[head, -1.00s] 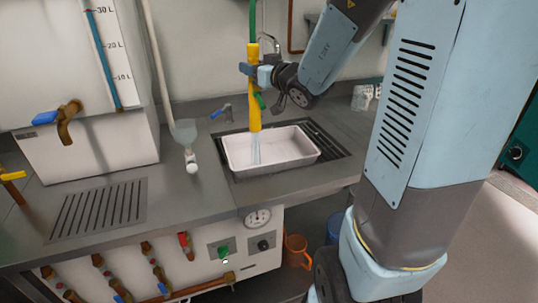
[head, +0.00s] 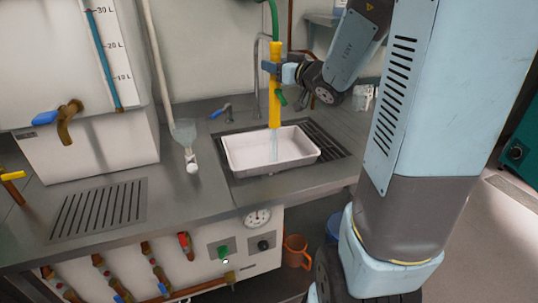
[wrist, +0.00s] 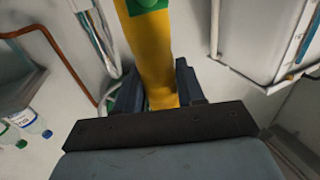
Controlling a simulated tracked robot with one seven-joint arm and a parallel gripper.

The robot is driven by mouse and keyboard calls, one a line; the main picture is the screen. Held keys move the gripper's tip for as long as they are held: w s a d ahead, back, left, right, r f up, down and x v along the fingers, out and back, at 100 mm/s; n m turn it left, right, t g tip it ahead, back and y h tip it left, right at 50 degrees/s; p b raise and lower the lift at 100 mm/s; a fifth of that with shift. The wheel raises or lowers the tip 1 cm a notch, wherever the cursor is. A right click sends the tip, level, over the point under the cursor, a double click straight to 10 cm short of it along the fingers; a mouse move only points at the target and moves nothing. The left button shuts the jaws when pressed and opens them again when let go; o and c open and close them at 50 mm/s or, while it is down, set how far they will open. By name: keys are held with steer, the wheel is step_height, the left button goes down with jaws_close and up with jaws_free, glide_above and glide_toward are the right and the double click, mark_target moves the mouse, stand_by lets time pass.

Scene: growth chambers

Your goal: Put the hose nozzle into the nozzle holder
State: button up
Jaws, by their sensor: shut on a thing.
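The yellow hose nozzle (head: 275,95) hangs upright above the white tub, with a green trigger on its side and a green hose rising from its top. A pale stream of water runs from its lower end into the tub. My gripper (head: 275,67) is shut around the nozzle's upper part. The wrist view shows the yellow body (wrist: 152,60) between my dark jaws (wrist: 155,92). I cannot pick out the nozzle holder with certainty in either view.
The white tub (head: 236,161) sits over a slatted drain, with a tall tap (head: 257,60) behind the nozzle. A funnel-ended pipe (head: 183,130) stands left of it. A tank (head: 85,150) is farther left. Bottles (wrist: 25,125) show in the wrist view.

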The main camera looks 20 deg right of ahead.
steer(key=d, duration=2.1)
steer(key=shift+w+d, duration=0.15)
steer(key=shift+w, duration=0.2)
stand_by(1.0)
step_height(320, 180, up, 11)
stand_by(1.6)
steer(key=shift+w+f, duration=0.1)
